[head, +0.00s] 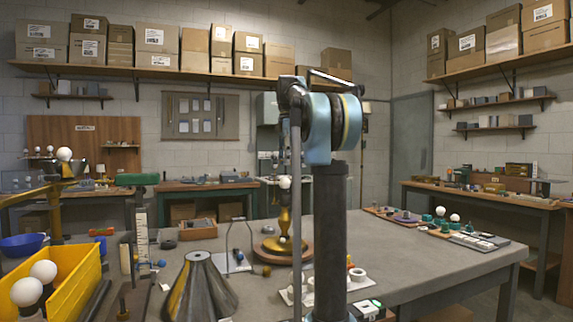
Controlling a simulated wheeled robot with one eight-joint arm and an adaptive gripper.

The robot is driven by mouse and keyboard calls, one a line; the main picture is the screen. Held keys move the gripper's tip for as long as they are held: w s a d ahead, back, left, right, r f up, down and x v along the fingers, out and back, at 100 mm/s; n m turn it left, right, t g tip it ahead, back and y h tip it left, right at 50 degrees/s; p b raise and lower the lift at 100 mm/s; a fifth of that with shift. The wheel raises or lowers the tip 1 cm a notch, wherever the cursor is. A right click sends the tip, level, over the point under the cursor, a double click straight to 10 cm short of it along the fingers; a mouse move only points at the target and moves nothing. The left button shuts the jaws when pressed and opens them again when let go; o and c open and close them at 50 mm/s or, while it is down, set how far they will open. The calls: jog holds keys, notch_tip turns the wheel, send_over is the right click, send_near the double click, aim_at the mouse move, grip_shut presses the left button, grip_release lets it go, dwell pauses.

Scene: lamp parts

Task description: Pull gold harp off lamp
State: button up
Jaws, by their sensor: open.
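A lamp (284,222) with a gold, turned body and a white bulb stands on a round wooden base on the grey table, near the middle of the head view. My arm passes in front of its right side and hides part of it. I cannot make out a gold harp around the bulb. A thin wire loop (251,236), greyish in this light, stands just left of the lamp; I cannot tell whether it is a harp. My gripper is not visible; only upper links of my arm show.
A dark cone-shaped shade (205,290) and a yellow bin (75,296) with white bulbs are at the front left. White parts (357,275) lie right of my arm. Small parts line the table's far right edge. The table's right middle (420,262) is clear.

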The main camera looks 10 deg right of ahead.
jog(key=shift+f, duration=0.5)
grip_shut()
jog(key=c, duration=1)
grip_release()
jog(key=shift+r, duration=0.85)
jog(key=shift+r, duration=2.6)
jog(key=shift+r, duration=2.4)
